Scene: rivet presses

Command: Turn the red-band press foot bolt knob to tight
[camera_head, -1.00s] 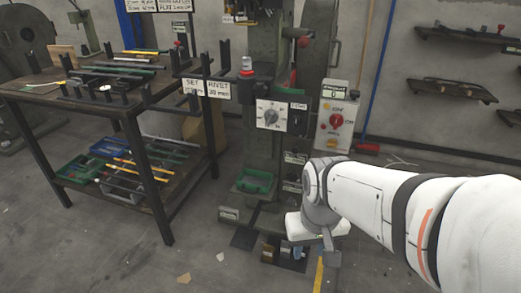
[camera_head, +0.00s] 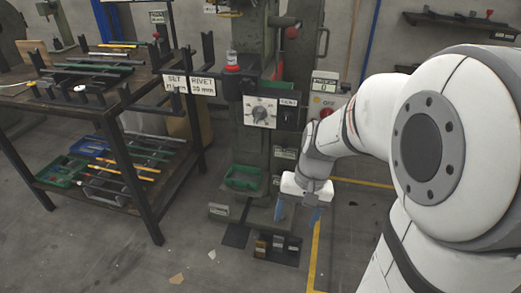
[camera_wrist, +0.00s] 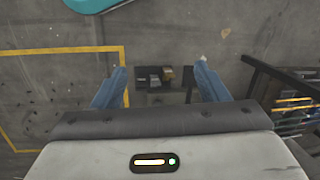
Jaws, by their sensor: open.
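The press (camera_head: 250,150) stands as a dark green column in the middle of the head view, with a dial panel (camera_head: 260,111) on its front. I cannot tell which of these parts is the foot bolt knob. My gripper (camera_head: 298,212) has two blue fingers, spread apart and empty, pointing down above and right of the foot. It also shows in the wrist view (camera_wrist: 160,84).
A workbench (camera_head: 125,130) with rods and trays stands left of the press. A green tray (camera_head: 243,179) sits low on the press front. A control box (camera_head: 323,95) is at right. Yellow floor lines (camera_head: 316,255) run beside the foot. A teal edge (camera_wrist: 100,4) tops the wrist view.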

